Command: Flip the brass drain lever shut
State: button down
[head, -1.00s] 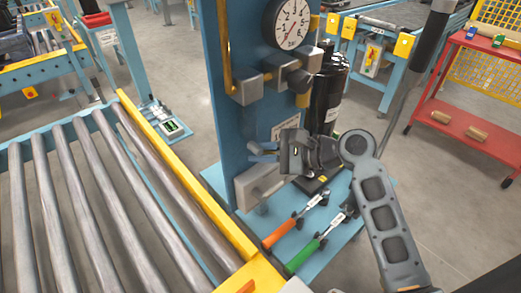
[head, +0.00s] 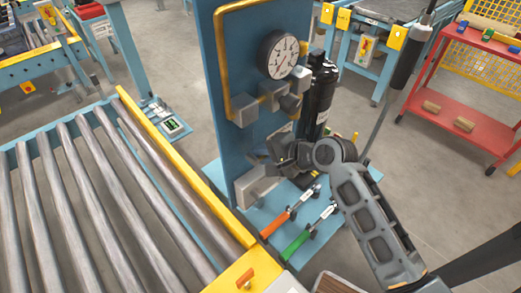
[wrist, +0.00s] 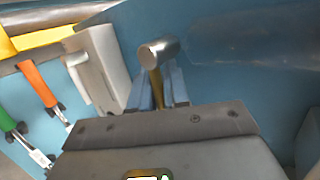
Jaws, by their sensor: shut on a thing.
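In the wrist view, the brass lever (wrist: 157,88) is a short brass-coloured bar standing between the two blue fingers of my gripper (wrist: 159,82), which are shut on it. A grey metal cylinder (wrist: 160,50) sits at its far end, just beyond the fingertips. In the head view, my gripper (head: 264,159) is at the lower part of the blue panel (head: 231,90), just above a grey block (head: 255,187). The lever is hidden there behind the gripper and cannot be made out.
A gauge (head: 279,55) and a black cylinder (head: 319,95) are above and beside my gripper. Orange-handled (head: 277,224) and green-handled (head: 298,245) tools lie on the blue base below. A roller conveyor (head: 90,200) is at left and a red cart (head: 470,130) at right.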

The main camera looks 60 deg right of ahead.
dwell(0.4)
jog(key=c, duration=1.5)
grip_release()
jog(key=shift+b+v, duration=0.35)
jog(key=shift+v, duration=3.6)
jog(key=shift+a, duration=0.1)
jog(key=s+a+f+n+h, duration=0.2)
jog(key=s+a+n, duration=0.6)
jog(key=a+n, duration=0.1)
jog(key=s+a+r+n+t+y, duration=0.1)
jog(key=s+a+r+n, duration=0.1)
jog(key=s+a+n, duration=0.1)
jog(key=s+a+r+n+t, duration=0.1)
jog(key=s+a+r+n, duration=0.2)
jog(key=n, duration=0.1)
jog(key=s+a+r+n+t+y, duration=0.1)
jog(key=s+a+r+n, duration=0.2)
jog(key=s+n, duration=0.1)
jog(key=shift+a+r+y+b, duration=0.15)
jog(key=shift+a+y+b, duration=0.1)
jog(key=shift+y+b, duration=0.05)
